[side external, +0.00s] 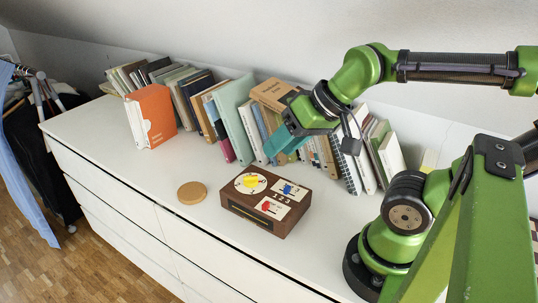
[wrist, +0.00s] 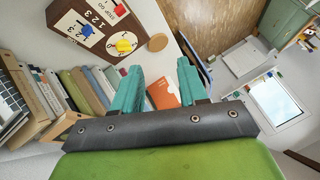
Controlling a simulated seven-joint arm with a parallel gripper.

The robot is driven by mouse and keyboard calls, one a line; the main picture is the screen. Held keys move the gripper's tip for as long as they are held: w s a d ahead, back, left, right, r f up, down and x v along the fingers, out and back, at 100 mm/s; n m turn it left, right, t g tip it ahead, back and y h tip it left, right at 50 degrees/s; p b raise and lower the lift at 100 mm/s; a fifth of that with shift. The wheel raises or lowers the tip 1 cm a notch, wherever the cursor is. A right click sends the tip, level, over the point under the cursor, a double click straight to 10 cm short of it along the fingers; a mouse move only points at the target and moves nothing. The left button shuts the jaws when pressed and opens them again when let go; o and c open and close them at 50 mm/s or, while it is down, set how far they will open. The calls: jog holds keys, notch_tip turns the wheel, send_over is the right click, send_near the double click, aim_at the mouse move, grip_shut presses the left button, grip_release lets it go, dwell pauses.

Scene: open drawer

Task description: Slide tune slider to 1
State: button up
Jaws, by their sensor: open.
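A dark brown wooden box (side external: 239,207) sits on the white dresser in the side view, with its top controls also showing in the wrist view (wrist: 66,52). It carries a blue slider knob (side external: 287,189), a red knob (side external: 266,206) and a yellow dial knob (side external: 250,181). In the wrist view the blue knob (wrist: 86,30) is on a white panel with the digits 1, 2, 3. No readable label says "tune". My gripper (side external: 281,146) is open and empty, above and behind the box near the books. Its teal fingers (wrist: 158,66) are apart and touch no knob.
A row of books (side external: 235,120) stands along the wall behind the box, close to my gripper. An orange binder (side external: 152,115) stands at the left. A round wooden disc (side external: 192,192) lies left of the box. The dresser top (side external: 120,165) is clear at the front left.

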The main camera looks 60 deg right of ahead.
jog(key=shift+o, duration=0.4)
jog(key=shift+d+f, duration=0.1)
jog(key=n+g+h, duration=0.2)
jog(key=n+g, duration=0.2)
jog(key=g, duration=0.3)
send_over(287, 187)
jog(key=f, duration=0.1)
notch_tip(287, 187, down, 16)
jog(key=shift+f, duration=0.25)
grip_shut()
